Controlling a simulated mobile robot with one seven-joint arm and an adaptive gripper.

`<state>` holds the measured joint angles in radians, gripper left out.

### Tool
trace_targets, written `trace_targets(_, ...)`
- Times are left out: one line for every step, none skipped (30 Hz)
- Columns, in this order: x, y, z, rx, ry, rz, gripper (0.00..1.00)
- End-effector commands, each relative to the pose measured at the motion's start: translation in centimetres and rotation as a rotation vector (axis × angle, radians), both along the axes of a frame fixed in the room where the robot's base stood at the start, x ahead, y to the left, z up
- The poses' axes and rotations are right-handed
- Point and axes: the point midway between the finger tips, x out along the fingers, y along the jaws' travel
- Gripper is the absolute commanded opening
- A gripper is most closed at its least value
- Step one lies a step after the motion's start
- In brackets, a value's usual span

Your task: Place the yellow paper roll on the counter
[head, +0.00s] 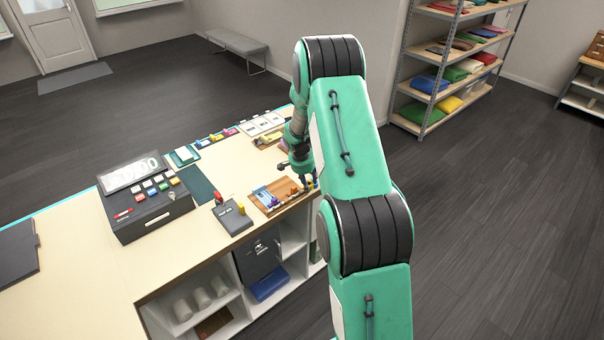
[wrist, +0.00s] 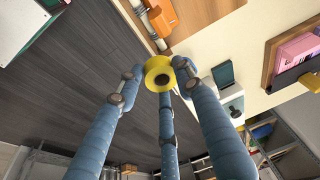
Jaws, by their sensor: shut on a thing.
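The yellow paper roll (wrist: 156,66) is held between the fingertips of my gripper (wrist: 160,76) in the wrist view, with its round end facing the camera. The blue-grey fingers are closed around it. The pale counter (head: 95,285) spans the left of the head view and also shows in the wrist view (wrist: 220,40). In the head view my gripper (head: 308,182) is at the counter's right edge, beside a wooden tray, mostly hidden by my arm. I cannot tell whether the roll touches the counter.
A wooden tray (head: 262,204) with small items, a dark stapler-like device (head: 232,217) and a cash register (head: 145,205) stand on the counter. Open shelves (head: 205,318) are below. A garment shelf (head: 455,70) and a bench (head: 237,43) stand farther back. Bare counter lies at front left.

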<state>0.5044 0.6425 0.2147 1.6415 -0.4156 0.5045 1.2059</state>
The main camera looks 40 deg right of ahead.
Motion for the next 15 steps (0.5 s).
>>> trace_targets(0.6, -0.4, 0.0, 0.000, 0.000, -0.001, 0.16)
trace_targets(0.9, -0.6, -0.1, 0.000, 0.001, 0.000, 0.16)
trace_targets(1.4, -0.9, -0.1, -0.001, 0.000, 0.000, 0.16)
trace_targets(1.8, -1.1, -0.1, -0.001, 0.000, 0.000, 0.16)
trace_targets(2.1, -1.3, -0.2, 0.000, 0.000, 0.000, 0.16)
trace_targets(2.5, -1.5, -0.3, 0.000, 0.000, 0.000, 0.16)
trace_targets(2.9, -1.8, -0.3, 0.000, -0.001, -0.001, 0.16)
trace_targets(3.2, -2.0, -0.3, 0.000, 0.000, -0.001, 0.16)
trace_targets(3.6, -2.3, -0.4, 0.000, 0.000, -0.001, 0.16)
trace_targets(3.9, -2.5, -0.4, 0.000, 0.001, -0.001, 0.16)
trace_targets(4.3, -2.7, -0.5, 0.000, 0.000, 0.000, 0.16)
trace_targets(4.7, -2.9, -0.5, -0.001, 0.000, 0.000, 0.16)
trace_targets(5.1, -3.1, -0.5, -0.001, -0.001, 0.000, 0.16)
trace_targets(5.4, -3.3, -0.6, -0.001, 0.000, 0.000, 0.16)
trace_targets(5.8, -3.6, -0.6, 0.000, 0.000, 0.000, 0.16)
